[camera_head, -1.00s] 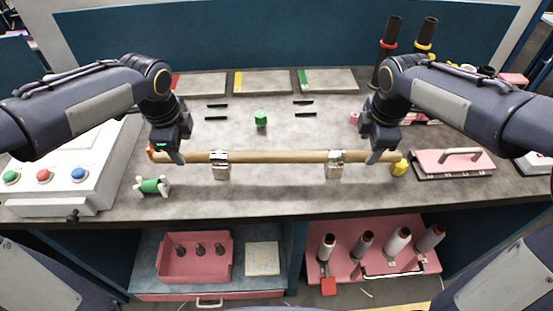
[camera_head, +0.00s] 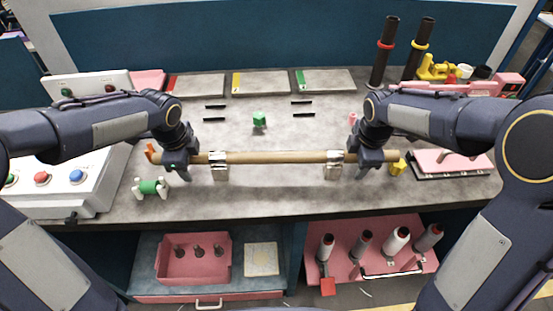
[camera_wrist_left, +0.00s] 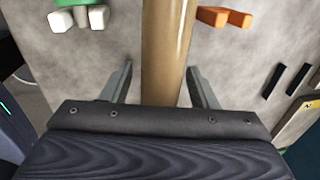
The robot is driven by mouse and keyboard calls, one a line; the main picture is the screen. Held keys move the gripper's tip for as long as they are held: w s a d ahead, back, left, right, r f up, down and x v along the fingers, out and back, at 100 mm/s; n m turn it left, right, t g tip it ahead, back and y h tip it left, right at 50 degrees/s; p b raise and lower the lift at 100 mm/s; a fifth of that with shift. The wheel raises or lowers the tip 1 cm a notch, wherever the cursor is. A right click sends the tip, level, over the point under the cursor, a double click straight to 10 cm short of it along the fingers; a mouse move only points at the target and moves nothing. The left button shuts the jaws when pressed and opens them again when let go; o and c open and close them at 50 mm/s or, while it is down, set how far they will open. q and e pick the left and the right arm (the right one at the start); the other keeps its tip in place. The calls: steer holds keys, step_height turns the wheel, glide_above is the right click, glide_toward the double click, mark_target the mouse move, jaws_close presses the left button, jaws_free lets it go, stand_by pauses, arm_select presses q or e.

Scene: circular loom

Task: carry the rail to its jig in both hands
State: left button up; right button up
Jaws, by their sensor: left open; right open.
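The rail (camera_head: 275,157) is a long tan tube lying level, left to right, in two metal brackets (camera_head: 220,170) (camera_head: 333,170) near the front of the table. My left gripper (camera_head: 177,178) is at the rail's left end. In the left wrist view the rail (camera_wrist_left: 167,45) runs between its open fingers (camera_wrist_left: 159,65), with a gap on each side. My right gripper (camera_head: 366,176) is open at the rail's right end; its fingertips are hard to make out. Two pairs of black strips (camera_head: 215,119) (camera_head: 302,115) lie behind the rail; I cannot tell whether they are the jig.
A green block (camera_head: 259,119) sits between the strips. A green-and-white spool (camera_head: 150,187) and a button console (camera_head: 60,190) are at left. An orange piece (camera_head: 152,153) and a yellow piece (camera_head: 397,167) are near the rail's ends. A pink-topped plate (camera_head: 445,163) is at right.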

arm_select(q)
jaws_close()
arm_select(e)
jaws_close()
arm_select(q)
steer(key=shift+r, duration=0.1)
arm_select(e)
steer(key=shift+r, duration=0.1)
